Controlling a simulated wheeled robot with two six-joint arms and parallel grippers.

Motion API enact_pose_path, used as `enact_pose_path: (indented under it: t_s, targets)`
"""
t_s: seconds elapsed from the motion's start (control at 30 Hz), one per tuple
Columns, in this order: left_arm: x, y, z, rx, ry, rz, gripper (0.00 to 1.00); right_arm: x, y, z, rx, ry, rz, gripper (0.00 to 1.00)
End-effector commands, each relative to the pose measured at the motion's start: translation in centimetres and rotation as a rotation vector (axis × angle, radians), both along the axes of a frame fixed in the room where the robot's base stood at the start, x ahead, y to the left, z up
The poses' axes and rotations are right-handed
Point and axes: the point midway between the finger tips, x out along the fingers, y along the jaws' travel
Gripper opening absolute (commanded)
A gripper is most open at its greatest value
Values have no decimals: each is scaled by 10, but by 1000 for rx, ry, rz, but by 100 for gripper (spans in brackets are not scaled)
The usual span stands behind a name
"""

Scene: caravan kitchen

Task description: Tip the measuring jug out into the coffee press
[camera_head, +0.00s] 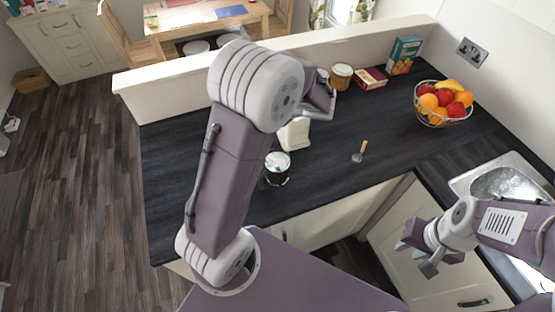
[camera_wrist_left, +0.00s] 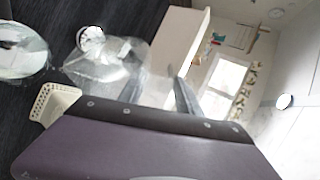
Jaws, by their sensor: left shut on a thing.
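My left gripper (camera_wrist_left: 155,88) has its fingers around the clear glass measuring jug (camera_wrist_left: 112,64) in the left wrist view. The jug is see-through, so its contents and exact tilt are hard to tell. The coffee press (camera_head: 277,170) stands on the dark worktop in the head view, with a pale round top and dark sides. A round glass rim at the left edge of the wrist view (camera_wrist_left: 20,52) seems to be the press, apart from the jug. In the head view my left arm covers much of this area. My right gripper (camera_head: 415,258) is open and empty, in front of the cupboards.
A fruit bowl (camera_head: 443,103) is at the right, near the sink (camera_head: 505,180). A small wooden-handled tool (camera_head: 360,152) lies on otherwise clear worktop (camera_head: 335,180).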

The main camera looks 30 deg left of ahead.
Motion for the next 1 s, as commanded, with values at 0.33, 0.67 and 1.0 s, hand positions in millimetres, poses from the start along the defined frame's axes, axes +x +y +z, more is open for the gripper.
enact_pose_path:
  t_s: [0.33,0.67,1.0]
  targets:
    - [-1,-7,-4,65,-14,-1,0,0,0,-23,0,0,0,31]
    - [-2,-9,-4,86,-19,0,0,0,0,-29,0,0,0,31]
    - [-2,-11,-4,104,-22,1,0,0,0,-34,0,0,0,31]
